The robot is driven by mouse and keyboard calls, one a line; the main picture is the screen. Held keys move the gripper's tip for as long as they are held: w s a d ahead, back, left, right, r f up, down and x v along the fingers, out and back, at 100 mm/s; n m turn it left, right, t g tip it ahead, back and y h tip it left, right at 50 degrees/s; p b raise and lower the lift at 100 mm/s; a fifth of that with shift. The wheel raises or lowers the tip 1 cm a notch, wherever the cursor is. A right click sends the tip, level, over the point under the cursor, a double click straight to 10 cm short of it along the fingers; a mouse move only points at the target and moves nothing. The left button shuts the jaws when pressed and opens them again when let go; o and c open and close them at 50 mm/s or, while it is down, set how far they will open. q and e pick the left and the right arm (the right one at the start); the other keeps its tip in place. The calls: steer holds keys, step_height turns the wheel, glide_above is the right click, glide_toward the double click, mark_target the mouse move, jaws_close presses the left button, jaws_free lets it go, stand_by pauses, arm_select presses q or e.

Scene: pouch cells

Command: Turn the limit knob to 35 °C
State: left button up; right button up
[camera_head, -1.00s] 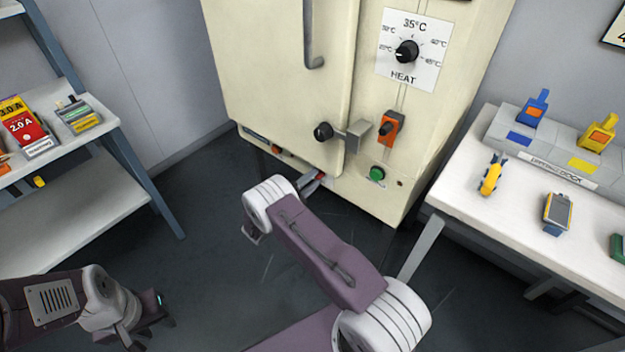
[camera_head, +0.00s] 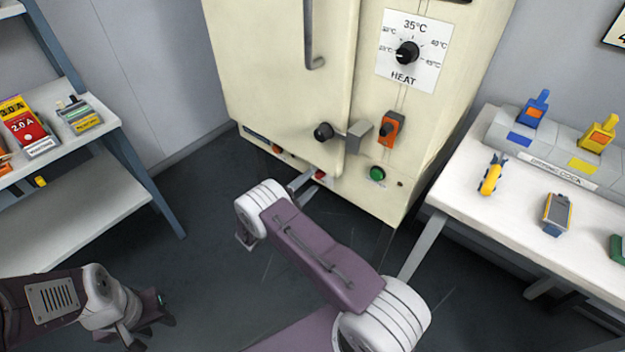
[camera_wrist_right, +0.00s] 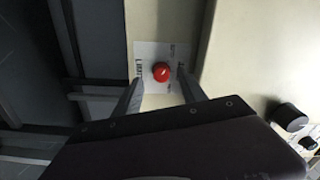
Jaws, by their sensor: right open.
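The limit knob is a round red knob (camera_wrist_right: 161,72) on a white label plate (camera_wrist_right: 150,52), in the right wrist view. The label is turned sideways and its scale is too small to read. A bit of the red knob (camera_head: 319,175) shows low on the cream cabinet in the head view. My right gripper (camera_wrist_right: 160,80) is open, one finger on each side of the knob in the picture. I cannot tell whether the fingertips reach around it; no contact is visible. My left gripper (camera_head: 160,308) hangs low at the left, away from the cabinet, its jaw gap unclear.
The cream cabinet (camera_head: 270,70) carries a black HEAT dial (camera_head: 407,52), a black door knob (camera_head: 323,131), an orange switch (camera_head: 390,130) and a green button (camera_head: 377,174). A white table (camera_head: 460,185) stands right, a shelf (camera_head: 90,190) left. Open floor lies between.

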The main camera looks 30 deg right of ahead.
steer(key=v, duration=0.6)
steer(key=shift+s+a+p, duration=0.15)
steer(key=shift+a+p, duration=0.1)
steer(key=shift+p, duration=0.05)
